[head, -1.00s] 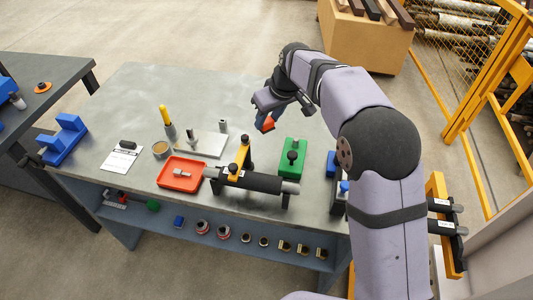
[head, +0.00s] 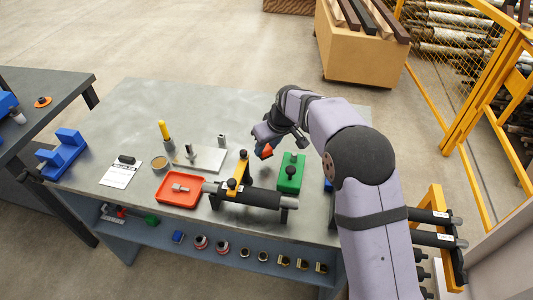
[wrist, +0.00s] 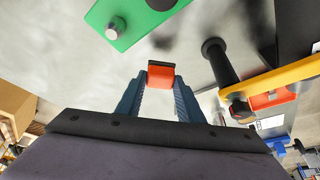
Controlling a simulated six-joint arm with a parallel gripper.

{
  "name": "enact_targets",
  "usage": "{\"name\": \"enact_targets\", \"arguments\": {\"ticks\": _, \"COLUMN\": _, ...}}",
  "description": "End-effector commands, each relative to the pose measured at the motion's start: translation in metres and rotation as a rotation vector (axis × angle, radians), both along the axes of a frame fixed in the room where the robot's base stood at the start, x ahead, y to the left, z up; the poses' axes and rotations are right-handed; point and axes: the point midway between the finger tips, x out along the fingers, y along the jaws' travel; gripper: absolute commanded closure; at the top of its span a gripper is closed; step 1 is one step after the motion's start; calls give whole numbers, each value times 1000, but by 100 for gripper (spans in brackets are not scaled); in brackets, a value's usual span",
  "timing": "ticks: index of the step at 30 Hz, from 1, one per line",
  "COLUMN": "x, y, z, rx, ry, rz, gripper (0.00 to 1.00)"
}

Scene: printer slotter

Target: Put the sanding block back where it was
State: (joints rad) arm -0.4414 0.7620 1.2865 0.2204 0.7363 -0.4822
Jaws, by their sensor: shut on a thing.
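My gripper (wrist: 160,82) is shut on a small orange-red block with a dark top edge (wrist: 161,76), which I take to be the sanding block. In the head view my gripper (head: 266,146) holds this block (head: 266,152) above the grey table, behind and left of the green block (head: 289,174). The wrist view shows the block between both fingertips, with bare table beyond it. I cannot tell its exact height above the table.
A black roller on a stand (head: 250,197) with a yellow bar (head: 238,170) lies in front of my gripper. A red tray (head: 181,191), a metal plate (head: 205,160) and a white card (head: 121,173) are to the left. The table's back left (head: 160,100) is clear.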

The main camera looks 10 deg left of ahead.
Motion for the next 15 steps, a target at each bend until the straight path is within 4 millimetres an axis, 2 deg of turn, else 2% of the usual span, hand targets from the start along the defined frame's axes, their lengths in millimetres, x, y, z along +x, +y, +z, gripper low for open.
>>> {"name": "enact_targets", "arguments": {"ticks": 5, "x": 0, "y": 0, "z": -5, "rx": 0, "ry": 1, "rz": -1, "gripper": 87}}
{"name": "enact_targets", "arguments": {"ticks": 12, "x": -1, "y": 0, "z": -31, "rx": -1, "ry": 2, "rz": -1, "gripper": 87}}
{"name": "enact_targets", "arguments": {"ticks": 15, "x": 0, "y": 0, "z": -37, "rx": 0, "ry": 0, "rz": -1, "gripper": 87}}
